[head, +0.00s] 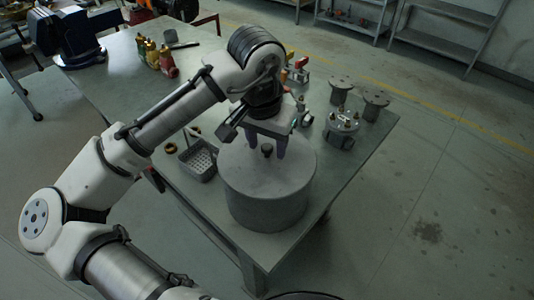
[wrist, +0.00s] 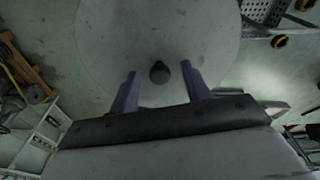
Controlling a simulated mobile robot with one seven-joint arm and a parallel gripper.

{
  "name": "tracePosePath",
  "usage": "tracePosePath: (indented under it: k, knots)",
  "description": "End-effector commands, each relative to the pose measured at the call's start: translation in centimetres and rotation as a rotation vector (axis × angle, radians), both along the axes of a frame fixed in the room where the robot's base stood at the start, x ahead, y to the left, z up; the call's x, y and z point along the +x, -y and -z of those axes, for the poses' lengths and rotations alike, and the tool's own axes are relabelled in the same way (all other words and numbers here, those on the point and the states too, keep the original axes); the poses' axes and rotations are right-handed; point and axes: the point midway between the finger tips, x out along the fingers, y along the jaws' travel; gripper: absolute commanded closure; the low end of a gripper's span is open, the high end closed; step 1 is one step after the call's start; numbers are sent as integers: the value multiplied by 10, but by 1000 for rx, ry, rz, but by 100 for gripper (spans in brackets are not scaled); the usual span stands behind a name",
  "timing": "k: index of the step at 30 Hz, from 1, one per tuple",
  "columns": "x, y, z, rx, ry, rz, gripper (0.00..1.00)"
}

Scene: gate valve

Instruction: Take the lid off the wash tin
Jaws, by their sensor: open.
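The wash tin (head: 266,200) is a wide grey round tin near the front corner of the table. Its flat lid (head: 245,172) is on top, with a small dark knob (head: 267,151) standing up from it. In the wrist view the lid (wrist: 150,35) fills the upper middle, and the knob (wrist: 159,72) shows between the fingers. My gripper (head: 266,150) is open above the lid, pointing down, with one purple finger on each side of the knob. In the wrist view both fingers of my gripper (wrist: 160,78) stand apart from the knob.
A perforated grey basket (head: 197,163) stands left of the tin. Metal valve parts (head: 341,128) and flanged pieces (head: 375,102) stand to the right. Several bottles (head: 155,55) and a blue vise (head: 75,38) are at the far left. The table edge (head: 330,205) is close to the tin.

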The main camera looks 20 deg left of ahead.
Motion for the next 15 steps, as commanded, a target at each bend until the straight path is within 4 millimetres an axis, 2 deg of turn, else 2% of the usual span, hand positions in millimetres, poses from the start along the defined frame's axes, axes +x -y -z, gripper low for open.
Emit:
tracePosePath:
  k: [5, 6, 15]
  knots:
    - [0, 0, 0, 0, 0, 0, 52]
    - [0, 0, 0, 0, 0, 0, 55]
    - [0, 0, 0, 0, 0, -1, 94]
